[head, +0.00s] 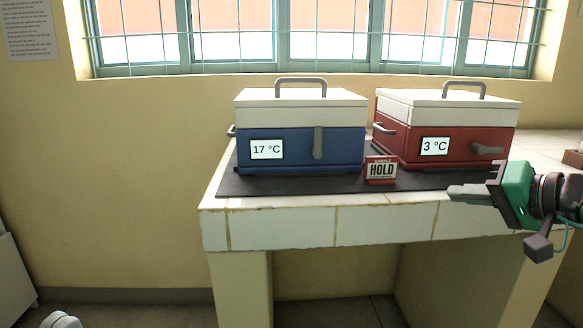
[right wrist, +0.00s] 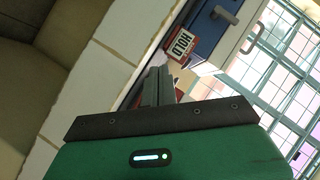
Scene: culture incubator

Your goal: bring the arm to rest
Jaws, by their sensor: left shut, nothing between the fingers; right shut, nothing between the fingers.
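My right gripper (head: 452,192) comes in from the right in the head view, in front of the counter's front edge and near the black mat. Its fingers are shut with nothing between them, and they also show together in the right wrist view (right wrist: 155,85). The fingers point left, below the red box and right of the HOLD sign, apart from the sign. My left gripper is not in view; only a small pale rounded part shows at the bottom left corner of the head view.
A blue box (head: 285,150) reading 17 °C and a red box (head: 455,128) reading 3 °C, both with closed white lids, stand on the black mat (head: 290,186). The HOLD sign (head: 381,170) stands between them in front. The tiled counter (head: 285,228) has free space to its left.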

